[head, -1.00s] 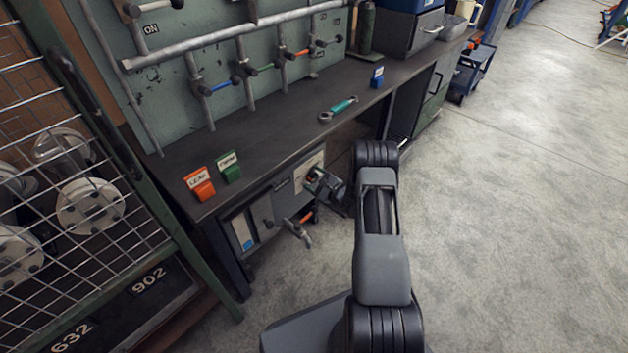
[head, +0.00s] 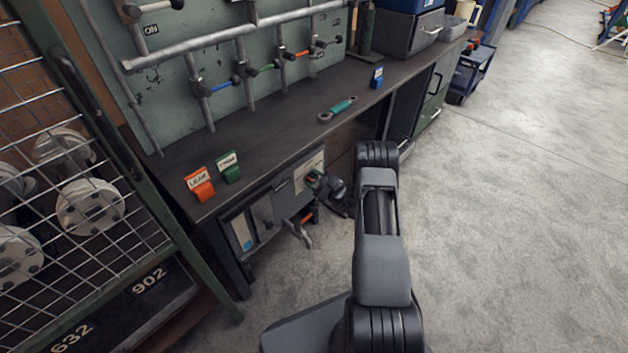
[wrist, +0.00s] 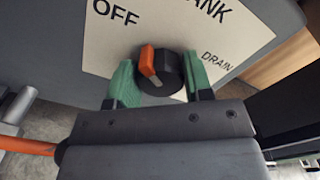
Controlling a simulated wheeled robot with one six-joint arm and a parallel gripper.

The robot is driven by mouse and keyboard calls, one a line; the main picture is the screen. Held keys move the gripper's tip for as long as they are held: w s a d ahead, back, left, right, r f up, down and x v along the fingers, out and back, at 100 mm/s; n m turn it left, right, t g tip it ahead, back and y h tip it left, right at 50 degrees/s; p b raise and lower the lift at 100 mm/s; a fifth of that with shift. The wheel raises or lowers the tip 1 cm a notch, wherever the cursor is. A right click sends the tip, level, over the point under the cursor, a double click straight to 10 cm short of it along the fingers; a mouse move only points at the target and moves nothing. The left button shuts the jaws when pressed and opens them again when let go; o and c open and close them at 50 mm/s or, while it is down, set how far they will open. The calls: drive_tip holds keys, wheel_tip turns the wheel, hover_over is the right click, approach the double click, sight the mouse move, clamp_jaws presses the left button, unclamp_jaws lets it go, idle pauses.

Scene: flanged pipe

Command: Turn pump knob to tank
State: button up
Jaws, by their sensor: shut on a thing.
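The pump knob (wrist: 167,72) is a round black dial with an orange pointer on a pale label plate (wrist: 100,55) in the wrist view. The pointer leans up, between the OFF label on the left and the partly cut-off "ANK" label on the right. DRAIN is printed farther right. My gripper (wrist: 160,82) has its green fingers on either side of the knob and is shut on it. In the head view my gripper (head: 318,182) is at the grey box under the bench; the knob is hidden there.
A small tap (head: 298,232) with an orange handle hangs below the grey box (head: 262,212). A wire cage (head: 80,190) stands left. The floor at right is clear.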

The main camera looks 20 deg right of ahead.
drive_tip(key=m, duration=0.6)
drive_tip(key=shift+d, duration=0.1)
drive_tip(key=m, duration=0.4)
drive_tip(key=shift+d+m+p, duration=0.1)
drive_tip(key=shift+m+p, duration=0.2)
drive_tip(key=shift+m, duration=0.4)
drive_tip(key=o, duration=0.9)
drive_tip(key=p+v, duration=0.3)
drive_tip(key=v, duration=1)
drive_tip(key=shift+s+d+p, duration=0.1)
drive_tip(key=shift+s+p, duration=0.25)
